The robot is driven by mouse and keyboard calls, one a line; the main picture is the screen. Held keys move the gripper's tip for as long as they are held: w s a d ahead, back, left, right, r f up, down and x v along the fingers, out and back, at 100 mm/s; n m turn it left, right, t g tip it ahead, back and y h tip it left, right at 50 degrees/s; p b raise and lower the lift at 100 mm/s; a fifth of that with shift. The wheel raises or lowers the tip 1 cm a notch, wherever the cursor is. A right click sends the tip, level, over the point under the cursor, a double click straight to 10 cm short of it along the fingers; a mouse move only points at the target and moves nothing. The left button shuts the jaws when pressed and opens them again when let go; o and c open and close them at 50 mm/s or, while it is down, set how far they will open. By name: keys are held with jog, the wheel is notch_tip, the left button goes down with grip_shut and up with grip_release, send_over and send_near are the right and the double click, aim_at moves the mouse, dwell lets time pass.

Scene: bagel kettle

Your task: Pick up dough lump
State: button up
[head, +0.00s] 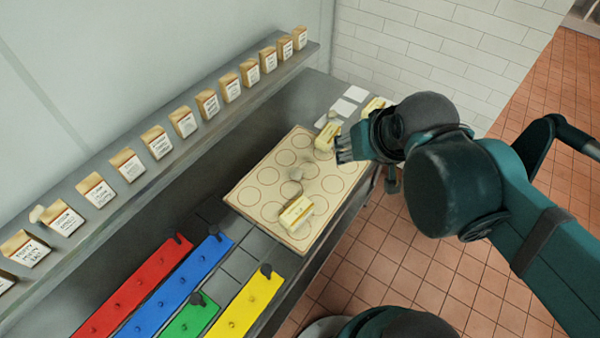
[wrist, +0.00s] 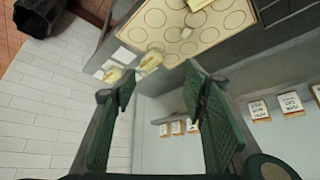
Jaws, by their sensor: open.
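A small beige lump (head: 296,173), which looks like the dough lump, lies on the mat with printed circles (head: 262,176). It appears as a small pale spot in the wrist view (wrist: 186,33), on the far part of the mat (wrist: 212,34). My gripper (head: 343,149) is over the mat's right side, apart from this lump. In the wrist view, my gripper (wrist: 160,84) has its two green fingers spread with nothing between them.
Yellow-and-white packages lie on the mat (head: 296,213) and near its far edge (head: 328,136). White squares (head: 343,107) lie behind. Red (head: 135,290), blue (head: 185,280), green and yellow strips lie at front left. A shelf (head: 170,150) with labelled bags runs along the wall.

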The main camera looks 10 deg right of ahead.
jog(key=w, duration=0.1)
jog(key=m+g+b, duration=0.2)
jog(key=m+g, duration=0.5)
jog(key=m, duration=0.1)
send_over(296, 171)
jog(key=f, duration=2.6)
jog(key=shift+s+d, duration=0.2)
jog(key=shift+s, duration=0.05)
jog(key=shift+w+a+f, duration=0.1)
jog(key=shift+a+f, duration=0.05)
jog(key=shift+f, duration=0.4)
jog(key=shift+f, duration=0.1)
jog(key=shift+f, duration=1.2)
